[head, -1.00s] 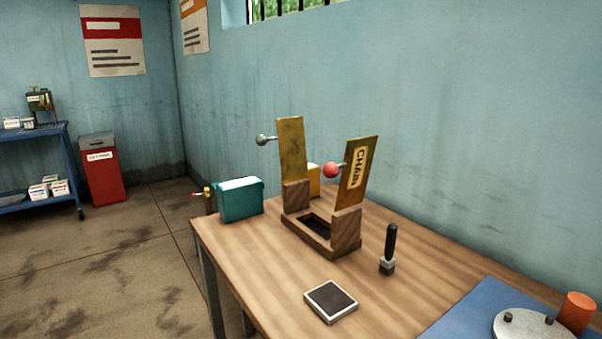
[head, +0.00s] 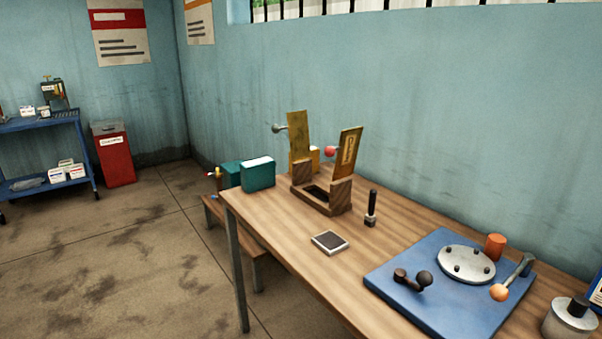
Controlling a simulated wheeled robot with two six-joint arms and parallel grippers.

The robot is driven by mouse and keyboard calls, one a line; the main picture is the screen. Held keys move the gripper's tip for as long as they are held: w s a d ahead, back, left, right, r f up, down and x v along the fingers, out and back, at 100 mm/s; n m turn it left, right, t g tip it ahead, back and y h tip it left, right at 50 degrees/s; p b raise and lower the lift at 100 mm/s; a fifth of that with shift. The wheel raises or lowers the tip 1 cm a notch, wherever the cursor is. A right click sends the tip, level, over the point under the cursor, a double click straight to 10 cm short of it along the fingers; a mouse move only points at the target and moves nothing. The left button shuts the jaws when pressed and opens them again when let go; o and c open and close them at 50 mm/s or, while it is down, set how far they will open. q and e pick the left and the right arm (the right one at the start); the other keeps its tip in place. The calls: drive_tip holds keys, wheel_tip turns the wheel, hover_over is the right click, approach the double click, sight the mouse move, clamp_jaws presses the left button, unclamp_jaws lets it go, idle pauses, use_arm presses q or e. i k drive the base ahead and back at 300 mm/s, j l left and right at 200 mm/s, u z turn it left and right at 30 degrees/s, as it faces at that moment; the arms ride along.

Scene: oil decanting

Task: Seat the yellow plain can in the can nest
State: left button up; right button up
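A yellow object (head: 314,154), perhaps the yellow plain can, stands at the back of the wooden table, mostly hidden behind the wooden frame. The frame (head: 333,209) has a dark opening in its base and two upright brass-coloured plates, one labelled and with a red ball knob, the other with a grey ball knob. I cannot tell whether this frame is the can nest. Neither of my grippers is in view.
A small dark pad (head: 329,242) and an upright black-handled tool (head: 371,208) are in front of the frame. A blue board (head: 395,299) with a metal disc lies at right.

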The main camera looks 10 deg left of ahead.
sight(332, 202)
drive_tip(key=k+z, duration=0.15)
drive_tip(key=z, duration=0.25)
drive_tip(key=k+z, duration=0.1)
drive_tip(key=z, duration=0.3)
drive_tip(key=k+l+z, duration=0.15)
drive_tip(key=z, duration=0.25)
drive_tip(key=j+z, duration=0.1)
drive_tip(key=z, duration=0.75)
drive_tip(key=j+z, duration=0.15)
drive_tip(key=z, duration=0.3)
drive_tip(key=j+z, duration=0.1)
drive_tip(key=z, duration=0.3)
drive_tip(key=k+j, duration=0.2)
drive_tip(key=j, duration=0.3)
drive_tip(key=k+j, duration=0.25)
drive_tip(key=j, duration=0.3)
drive_tip(key=k+j, duration=0.2)
drive_tip(key=j, duration=0.3)
drive_tip(key=k+j, duration=0.2)
drive_tip(key=j, duration=0.3)
drive_tip(key=k+j+z, duration=0.1)
drive_tip(key=k+j, duration=0.15)
drive_tip(key=j, duration=0.25)
drive_tip(key=k+j, duration=0.25)
drive_tip(key=j, duration=0.25)
drive_tip(key=k+j, duration=0.2)
drive_tip(key=j, duration=0.3)
drive_tip(key=k+j, duration=0.25)
drive_tip(key=j, duration=0.25)
